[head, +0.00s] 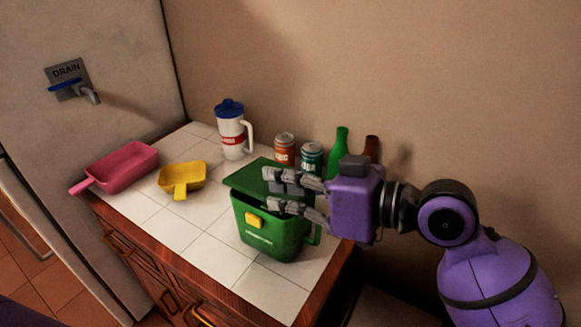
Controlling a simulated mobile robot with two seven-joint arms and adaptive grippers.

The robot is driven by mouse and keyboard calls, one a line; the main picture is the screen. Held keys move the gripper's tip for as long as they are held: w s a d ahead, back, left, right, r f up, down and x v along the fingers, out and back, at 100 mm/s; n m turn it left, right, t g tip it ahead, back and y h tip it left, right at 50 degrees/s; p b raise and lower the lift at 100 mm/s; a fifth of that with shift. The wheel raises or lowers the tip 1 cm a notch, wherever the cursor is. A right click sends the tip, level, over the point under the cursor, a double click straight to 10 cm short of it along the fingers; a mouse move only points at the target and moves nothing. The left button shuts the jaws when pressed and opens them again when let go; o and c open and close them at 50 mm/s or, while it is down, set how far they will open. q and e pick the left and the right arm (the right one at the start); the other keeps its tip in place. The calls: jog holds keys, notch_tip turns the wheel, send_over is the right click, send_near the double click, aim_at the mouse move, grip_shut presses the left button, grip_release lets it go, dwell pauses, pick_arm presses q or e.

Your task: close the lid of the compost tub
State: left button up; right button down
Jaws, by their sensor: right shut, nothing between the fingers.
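The green compost tub (265,243) stands on the white tiled counter, with a yellow latch (254,220) on its front. Its green lid (247,179) is raised at an angle above the rim, with a gap below it. My right gripper (268,190) reaches in from the right, its fingers over the lid and the tub's upper right side. It is shut with nothing held. The fingers hide part of the lid and rim, and I cannot tell whether they touch the lid. My left gripper is not in view.
A pink scoop (122,168) and a yellow scoop (183,177) lie on the left. A white jug with blue lid (233,134), an orange can (284,150), a teal can (312,159), a green bottle (340,150) and a brown bottle (371,147) stand along the wall.

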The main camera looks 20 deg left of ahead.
jog(key=shift+s+a+f+n+t+b, duration=0.15)
jog(key=shift+s+f+n, duration=0.15)
jog(key=shift+f, duration=0.25)
jog(key=shift+s+d+f+n+t+b, duration=0.1)
jog(key=shift+s+f+n+b, duration=0.05)
jog(key=shift+f+n, duration=0.3)
jog(key=shift+s+a+f+n+t+b, duration=0.15)
jog(key=shift+s+f+n, duration=0.1)
jog(key=shift+f, duration=0.35)
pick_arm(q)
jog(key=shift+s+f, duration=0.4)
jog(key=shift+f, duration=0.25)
pick_arm(e)
jog(key=shift+d+f, duration=0.15)
